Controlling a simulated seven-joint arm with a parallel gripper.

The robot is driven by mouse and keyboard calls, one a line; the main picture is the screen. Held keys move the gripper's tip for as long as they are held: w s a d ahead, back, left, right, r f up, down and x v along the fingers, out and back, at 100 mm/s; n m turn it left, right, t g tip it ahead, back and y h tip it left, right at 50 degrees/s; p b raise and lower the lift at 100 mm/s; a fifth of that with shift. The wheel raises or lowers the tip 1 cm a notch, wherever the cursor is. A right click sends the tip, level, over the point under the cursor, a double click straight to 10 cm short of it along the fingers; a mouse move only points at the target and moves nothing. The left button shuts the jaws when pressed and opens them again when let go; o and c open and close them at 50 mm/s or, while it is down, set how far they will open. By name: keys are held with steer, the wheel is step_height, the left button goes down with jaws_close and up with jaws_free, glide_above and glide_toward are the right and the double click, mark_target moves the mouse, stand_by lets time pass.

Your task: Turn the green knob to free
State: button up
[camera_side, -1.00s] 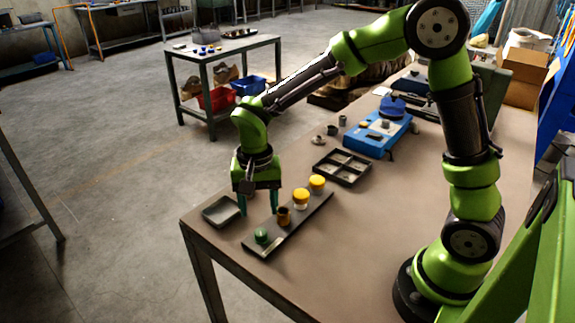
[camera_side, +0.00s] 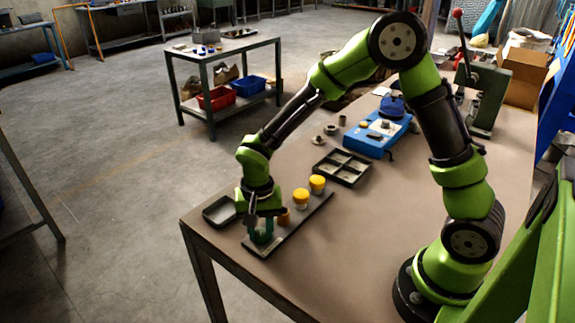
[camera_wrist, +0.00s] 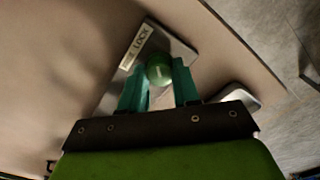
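The round green knob (camera_wrist: 158,71) sits at the end of a dark strip (camera_side: 290,228), beside a pale label (camera_wrist: 137,47) on which "LOCK" can be read. My gripper (camera_wrist: 160,72) is open, with one teal finger on each side of the knob. Small gaps seem to show between the fingers and the knob, so I see no firm grip. In the side view my gripper (camera_side: 262,236) points down over the near end of the strip, and its fingers mostly hide the knob. Whether a pointer on the knob faces any mark cannot be told.
Two yellow-topped knobs (camera_side: 301,197) and an orange-brown one (camera_side: 284,217) stand along the same strip. A shallow dark tray (camera_side: 219,212) lies left of my gripper near the table edge. A divided tray (camera_side: 342,167) and a blue device (camera_side: 377,134) lie farther back.

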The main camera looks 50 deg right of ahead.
steer(key=c, duration=0.5)
steer(key=shift+o, duration=0.2)
steer(key=shift+n, duration=0.3)
steer(key=n, duration=1.2)
steer(key=shift+n, duration=0.3)
steer(key=n, duration=0.4)
steer(key=shift+n, duration=0.3)
